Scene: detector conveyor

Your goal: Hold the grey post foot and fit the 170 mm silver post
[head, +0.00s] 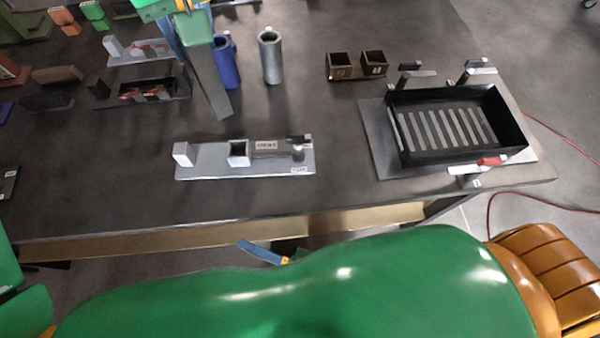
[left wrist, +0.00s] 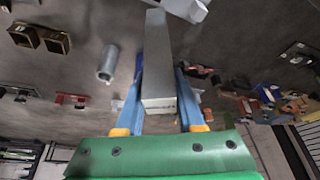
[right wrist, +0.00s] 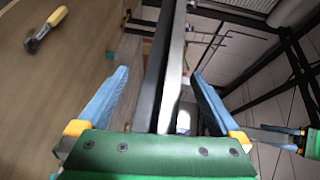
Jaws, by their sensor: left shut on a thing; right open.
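The long silver post (head: 208,82) hangs from my left gripper (head: 186,36), slanting down over the table left of the middle. In the left wrist view the post (left wrist: 158,62) lies between the two blue fingers, which are shut on it. A grey square socket (head: 238,160), which looks like the post foot, sits mouth up on a light grey fixture plate (head: 220,172) near the table's front edge. The post's lower end is apart from the socket, behind and left of it. My right gripper (right wrist: 160,78) is open below the front edge; the head view shows one blue finger (head: 262,252).
A black slotted tray (head: 398,150) stands at the right. Two brown square cups (head: 341,72), a grey cylinder (head: 270,62) and a blue cylinder (head: 229,72) stand behind the fixture. In the right wrist view a dark upright bar (right wrist: 153,80) appears between the fingers.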

